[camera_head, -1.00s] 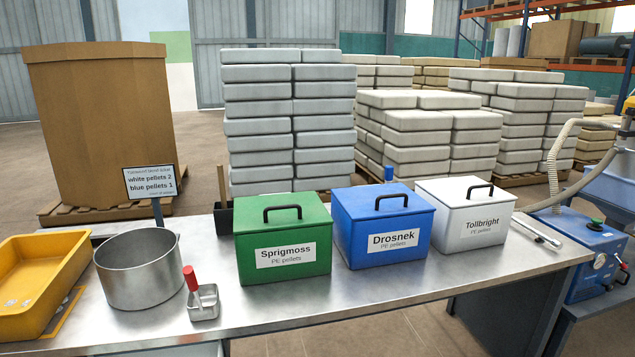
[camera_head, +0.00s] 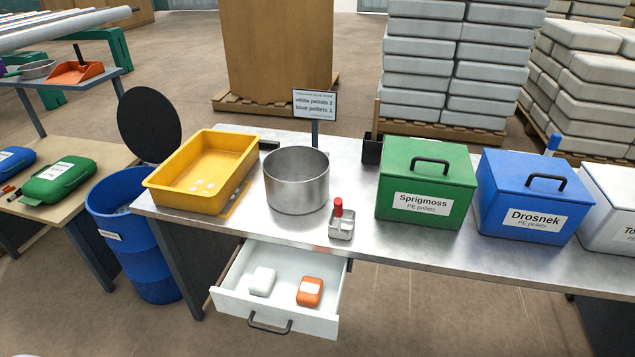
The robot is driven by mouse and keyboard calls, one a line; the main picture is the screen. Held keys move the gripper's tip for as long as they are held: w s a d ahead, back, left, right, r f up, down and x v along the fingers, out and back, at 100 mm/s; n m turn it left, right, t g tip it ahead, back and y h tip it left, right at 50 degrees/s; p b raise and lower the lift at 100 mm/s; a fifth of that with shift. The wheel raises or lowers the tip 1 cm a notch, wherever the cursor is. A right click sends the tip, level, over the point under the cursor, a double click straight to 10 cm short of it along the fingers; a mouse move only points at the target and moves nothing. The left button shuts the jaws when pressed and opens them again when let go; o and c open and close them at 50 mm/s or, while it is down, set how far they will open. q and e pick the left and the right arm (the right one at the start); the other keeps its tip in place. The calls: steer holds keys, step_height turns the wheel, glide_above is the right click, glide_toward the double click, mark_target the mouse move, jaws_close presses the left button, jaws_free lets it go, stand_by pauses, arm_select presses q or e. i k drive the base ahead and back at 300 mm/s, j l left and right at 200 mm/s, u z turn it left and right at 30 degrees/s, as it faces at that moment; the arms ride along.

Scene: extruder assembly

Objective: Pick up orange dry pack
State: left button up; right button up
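The orange dry pack (camera_head: 310,291), with a pale label on top, lies in the right part of an open white drawer (camera_head: 326,325) below the metal table. A white pack (camera_head: 262,281) lies to its left in the same drawer, apart from it. Nothing covers the orange pack. Neither of my grippers shows in the head view.
On the table (camera_head: 430,250) stand a yellow tray (camera_head: 165,195), a steel pot (camera_head: 296,182), a small scoop holder with a red handle (camera_head: 341,222), and green (camera_head: 425,180) and blue (camera_head: 530,195) pellet boxes. A blue bin (camera_head: 150,262) with its lid up stands left of the table.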

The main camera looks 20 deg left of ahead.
mark_target(311, 288)
steer(key=u, duration=1.1)
